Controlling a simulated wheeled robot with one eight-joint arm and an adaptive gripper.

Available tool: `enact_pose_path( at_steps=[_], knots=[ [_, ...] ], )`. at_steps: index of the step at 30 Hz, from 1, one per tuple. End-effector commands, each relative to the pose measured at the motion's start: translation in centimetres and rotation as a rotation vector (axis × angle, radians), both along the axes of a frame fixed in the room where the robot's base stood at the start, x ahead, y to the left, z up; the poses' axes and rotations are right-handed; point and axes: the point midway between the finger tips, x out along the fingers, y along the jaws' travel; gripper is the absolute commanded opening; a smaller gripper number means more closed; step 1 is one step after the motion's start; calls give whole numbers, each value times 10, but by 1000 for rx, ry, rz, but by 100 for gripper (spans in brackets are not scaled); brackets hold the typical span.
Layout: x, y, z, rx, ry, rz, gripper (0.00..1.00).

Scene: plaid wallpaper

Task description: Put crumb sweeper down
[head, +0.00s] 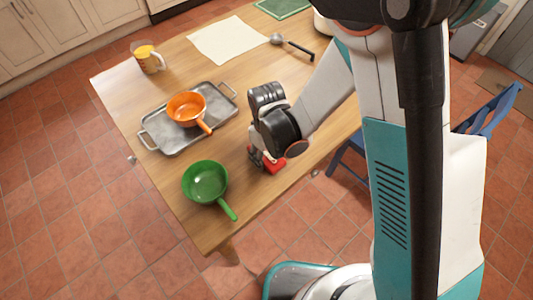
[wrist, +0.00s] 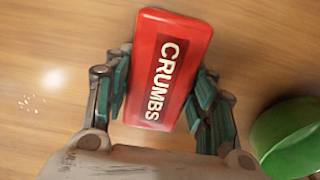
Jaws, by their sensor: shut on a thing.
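The crumb sweeper is a red block with a dark red label reading "CRUMBS" (wrist: 170,65). In the wrist view it lies between the two teal-padded fingers of my gripper (wrist: 160,95), which is shut on it. In the head view the red sweeper (head: 273,165) shows below my gripper (head: 265,160), near the front edge of the wooden table (head: 160,190). It is low over the tabletop; I cannot tell whether it touches the wood. My wrist hides part of it in the head view.
A green pan (head: 205,182) stands left of my gripper, its handle toward the table edge. A metal tray (head: 158,138) holds an orange pan (head: 187,107). A measuring cup (head: 148,57), a paper sheet (head: 229,40) and a ladle (head: 290,46) lie farther back. A blue chair (head: 484,112) stands right.

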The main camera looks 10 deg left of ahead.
Motion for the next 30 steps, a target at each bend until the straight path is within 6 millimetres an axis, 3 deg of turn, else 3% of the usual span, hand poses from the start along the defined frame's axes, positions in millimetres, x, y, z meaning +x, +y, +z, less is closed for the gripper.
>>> enact_pose_path(
  at_steps=[2,3,5,20,30],
  knots=[
    [0,0,-4,0,0,0,21],
    [0,0,-3,0,0,0,57],
    [0,0,-3,-1,1,0,71],
    [0,0,6,0,0,0,71],
    [0,0,76,0,0,0,71]
  ],
)
